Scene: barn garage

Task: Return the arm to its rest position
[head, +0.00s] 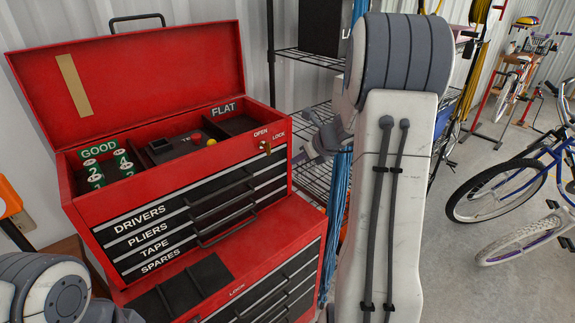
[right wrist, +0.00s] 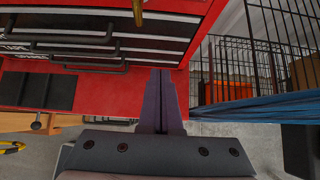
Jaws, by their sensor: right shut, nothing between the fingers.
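My right arm (head: 385,200) is raised upright at the right of the head view, beside the red tool chest (head: 225,270). My right gripper (head: 317,132) is partly hidden behind that arm, to the right of the chest's lock. In the right wrist view its two fingers (right wrist: 161,78) are together and empty, in front of the chest's red side edge. Part of my left arm (head: 55,295) shows at the lower left of the head view; its gripper is outside the picture.
A brass key (head: 265,146) is in the lock. A wire shelf (head: 312,178) with blue cords (head: 337,215) stands close on the right. Bicycles (head: 510,190) stand farther right.

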